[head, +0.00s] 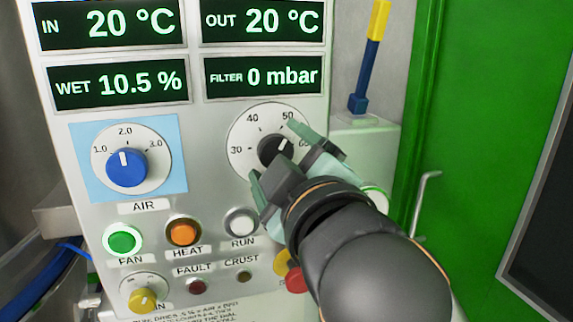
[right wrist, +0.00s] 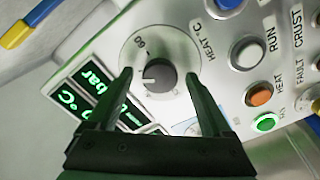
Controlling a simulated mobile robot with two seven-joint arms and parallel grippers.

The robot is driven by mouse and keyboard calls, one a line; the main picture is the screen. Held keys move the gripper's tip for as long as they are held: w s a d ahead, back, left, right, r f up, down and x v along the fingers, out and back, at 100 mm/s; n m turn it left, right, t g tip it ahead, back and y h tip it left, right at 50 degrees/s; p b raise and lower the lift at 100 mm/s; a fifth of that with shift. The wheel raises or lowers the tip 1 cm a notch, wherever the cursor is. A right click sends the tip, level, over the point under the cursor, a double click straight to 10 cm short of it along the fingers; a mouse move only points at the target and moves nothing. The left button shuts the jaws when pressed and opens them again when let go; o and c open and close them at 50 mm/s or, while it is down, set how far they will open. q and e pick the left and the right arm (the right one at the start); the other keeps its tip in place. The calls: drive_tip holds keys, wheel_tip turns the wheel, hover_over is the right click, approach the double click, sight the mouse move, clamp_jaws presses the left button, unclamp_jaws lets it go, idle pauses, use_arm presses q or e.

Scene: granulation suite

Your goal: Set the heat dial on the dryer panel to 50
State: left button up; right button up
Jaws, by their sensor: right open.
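The heat dial's dark knob (head: 272,148) sits on a round white scale marked from 30 up, in the middle right of the dryer panel (head: 215,190). Its white pointer line points up and right, seemingly between 50 and 60. My right gripper (head: 275,153) is open in front of the dial, its fingers on either side of the knob and partly hiding the scale. In the right wrist view the knob (right wrist: 159,75) shows between the two fingertips (right wrist: 158,76), with a gap on each side. My left gripper is not in view.
A blue air dial (head: 126,168) is to the left. Fan (head: 123,240), heat (head: 183,232) and run (head: 240,222) buttons sit below. A red button (head: 295,279) is partly behind my arm. Displays (head: 263,76) are above; a green door frame (head: 480,110) stands right.

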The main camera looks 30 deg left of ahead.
drive_tip(key=b+v, duration=0.1)
drive_tip(key=v, duration=1.1)
drive_tip(key=shift+d, duration=0.15)
